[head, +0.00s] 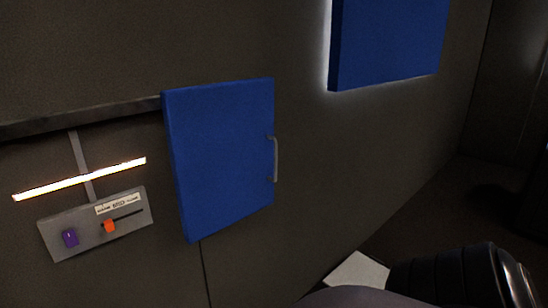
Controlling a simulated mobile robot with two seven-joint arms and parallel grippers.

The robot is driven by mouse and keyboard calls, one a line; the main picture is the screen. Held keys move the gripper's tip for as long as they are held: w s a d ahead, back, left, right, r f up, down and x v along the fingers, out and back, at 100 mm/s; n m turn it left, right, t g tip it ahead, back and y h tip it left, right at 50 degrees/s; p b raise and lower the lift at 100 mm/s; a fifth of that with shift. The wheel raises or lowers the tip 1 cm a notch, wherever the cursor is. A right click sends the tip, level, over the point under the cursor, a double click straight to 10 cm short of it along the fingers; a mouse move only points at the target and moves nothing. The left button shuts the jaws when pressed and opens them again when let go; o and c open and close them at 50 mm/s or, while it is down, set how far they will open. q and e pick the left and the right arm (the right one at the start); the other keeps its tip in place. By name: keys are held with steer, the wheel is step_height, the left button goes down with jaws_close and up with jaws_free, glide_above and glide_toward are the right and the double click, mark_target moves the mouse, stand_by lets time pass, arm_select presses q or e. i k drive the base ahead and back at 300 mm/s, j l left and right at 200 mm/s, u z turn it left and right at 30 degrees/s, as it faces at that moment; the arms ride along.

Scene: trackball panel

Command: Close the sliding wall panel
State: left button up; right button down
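The sliding wall panel (223,158) is a blue, upright slab on the dark wall. A grey vertical bar handle (274,159) sits on its right edge. The panel hangs at the right end of a dark horizontal rail (80,118). Neither of my grippers shows in the head view.
A glowing light bar (80,179) is above the control plate. A second blue panel (388,40), backlit, is on the wall at upper right. A pale flat piece (357,272) and dark rounded parts, perhaps mine, are at lower right. The wall directly right of the handle is clear.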

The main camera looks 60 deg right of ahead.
mark_target(221, 144)
steer(key=z, duration=1.3)
